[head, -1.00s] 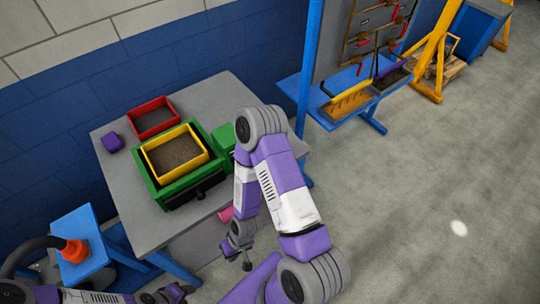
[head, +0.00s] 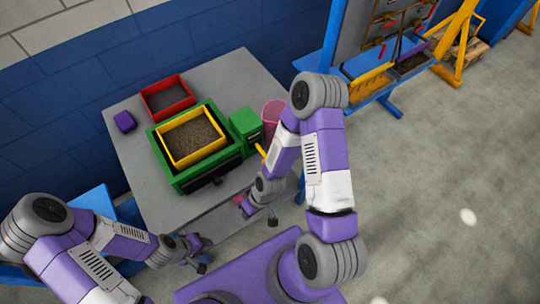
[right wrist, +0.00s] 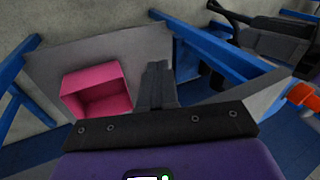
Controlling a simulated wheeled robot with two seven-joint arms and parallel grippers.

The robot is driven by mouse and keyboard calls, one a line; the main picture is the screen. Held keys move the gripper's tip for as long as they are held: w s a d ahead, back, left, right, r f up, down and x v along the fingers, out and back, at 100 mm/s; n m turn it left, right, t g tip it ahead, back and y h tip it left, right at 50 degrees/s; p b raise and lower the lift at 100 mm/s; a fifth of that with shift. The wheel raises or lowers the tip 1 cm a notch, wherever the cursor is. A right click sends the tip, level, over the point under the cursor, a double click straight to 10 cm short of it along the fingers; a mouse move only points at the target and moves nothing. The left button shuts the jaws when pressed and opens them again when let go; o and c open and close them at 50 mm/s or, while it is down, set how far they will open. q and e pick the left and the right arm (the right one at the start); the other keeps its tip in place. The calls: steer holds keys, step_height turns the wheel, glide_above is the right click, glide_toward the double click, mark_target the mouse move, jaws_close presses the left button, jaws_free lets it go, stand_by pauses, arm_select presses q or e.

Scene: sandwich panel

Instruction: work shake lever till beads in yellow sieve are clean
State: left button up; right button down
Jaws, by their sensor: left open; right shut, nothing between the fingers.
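The yellow sieve (head: 222,150) sits in the green shaker frame (head: 172,168) on the grey table. The beads (head: 192,138) in it look brown and speckled; I cannot tell how clean they are. A yellow lever (head: 261,150) sticks out from the green box (head: 244,122) at the shaker's right, partly beside my right arm. My right gripper (head: 272,219) is shut and empty, low by the table's front edge, apart from the lever. Its shut fingers show in the right wrist view (right wrist: 158,82). My left gripper (head: 204,266) is open and empty in front of the table.
A pink open bin (right wrist: 98,90) shows in the right wrist view. A blue-framed bench (head: 385,88) stands at right.

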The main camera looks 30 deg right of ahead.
steer(key=w+d+r+n+p, duration=0.15)
steer(key=w+r+n, duration=0.25)
steer(key=r+n, duration=0.5)
step_height(320, 180, up, 19)
steer(key=n+h+p, duration=0.4)
steer(key=n+h, duration=0.1)
steer(key=n, duration=2.1)
glide_above(264, 155)
steer(key=s, duration=0.4)
steer(key=shift+w+d, duration=0.15)
steer(key=shift+w, duration=0.05)
step_height(264, 155, down, 14)
steer(key=b, duration=0.4)
steer(key=shift+b, duration=0.35)
